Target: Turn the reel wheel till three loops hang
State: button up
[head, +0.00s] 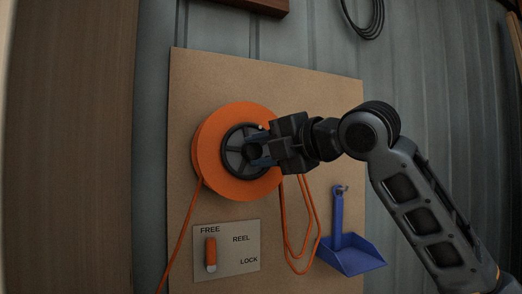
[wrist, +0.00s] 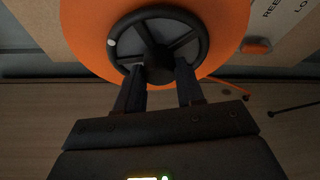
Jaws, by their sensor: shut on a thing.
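The orange reel (head: 208,150) is on a tan board, with a dark spoked reel wheel (head: 229,153) at its centre. In the wrist view the wheel (wrist: 203,38) has a small pale mark on its rim at left. My gripper (head: 258,150) is at the wheel's right side, shut on it. In the wrist view its two fingers (wrist: 160,72) reach either side of the hub area; the exact contact is hidden. Orange cord (head: 286,230) hangs below the reel's right side in what look like two overlapping loops. Another length of cord runs down to the left.
A plate (head: 245,268) reads FREE, REEL and LOCK; its orange lever (head: 210,250) points up toward FREE. A blue dustpan (head: 350,258) hangs on the board (head: 300,90) right of the loops, close to them. A black coil (head: 366,28) hangs on the wall above.

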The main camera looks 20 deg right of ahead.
jog(key=shift+f, duration=0.1)
jog(key=o, duration=1)
jog(key=shift+o, duration=0.2)
jog(key=v, duration=0.7)
jog(key=shift+s, duration=0.35)
jog(key=shift+d, duration=0.1)
